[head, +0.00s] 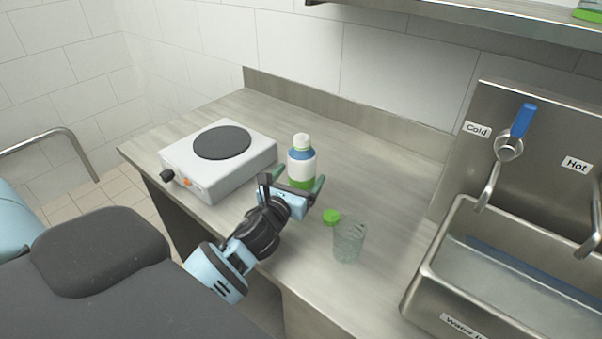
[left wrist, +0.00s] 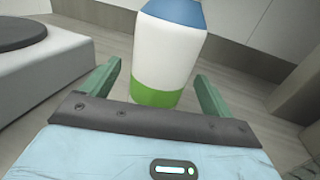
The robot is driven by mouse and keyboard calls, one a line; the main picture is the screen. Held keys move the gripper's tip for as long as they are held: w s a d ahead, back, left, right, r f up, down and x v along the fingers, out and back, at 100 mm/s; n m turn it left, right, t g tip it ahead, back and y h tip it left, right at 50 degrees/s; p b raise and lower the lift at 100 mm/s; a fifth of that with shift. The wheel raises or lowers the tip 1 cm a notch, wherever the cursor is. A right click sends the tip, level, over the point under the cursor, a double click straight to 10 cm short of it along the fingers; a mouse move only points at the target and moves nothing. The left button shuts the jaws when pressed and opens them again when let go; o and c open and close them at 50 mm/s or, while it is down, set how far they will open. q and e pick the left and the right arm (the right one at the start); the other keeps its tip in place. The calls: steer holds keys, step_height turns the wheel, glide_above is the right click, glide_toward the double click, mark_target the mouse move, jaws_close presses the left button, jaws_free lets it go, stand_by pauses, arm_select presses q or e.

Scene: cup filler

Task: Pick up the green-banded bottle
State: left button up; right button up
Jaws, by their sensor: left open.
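The green-banded bottle (head: 301,160) stands upright on the counter, white with a blue upper part and a green band at its base. In the left wrist view the bottle (left wrist: 168,55) is straight ahead, and its top is cut off by the frame. My left gripper (head: 299,186) is open, low and level in front of the bottle. In the left wrist view its two green fingers (left wrist: 156,90) point to either side of the green band, with visible space on both sides. Nothing is held. My right gripper is not in view.
A hot plate (head: 218,161) stands left of the bottle. A clear cup (head: 349,240) and a green cap-like item (head: 331,216) are close to the right of my gripper. A steel sink (head: 440,290) is at the right. The counter (head: 370,150) behind the bottle is clear.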

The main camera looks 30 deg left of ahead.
arm_select(q)
steer(key=shift+w+a, duration=0.2)
steer(key=shift+w, duration=0.8)
steer(key=shift+w+a, duration=0.15)
steer(key=shift+w, duration=0.8)
steer(key=c, duration=1.4)
steer(key=shift+r, duration=0.1)
steer(key=shift+c, duration=0.2)
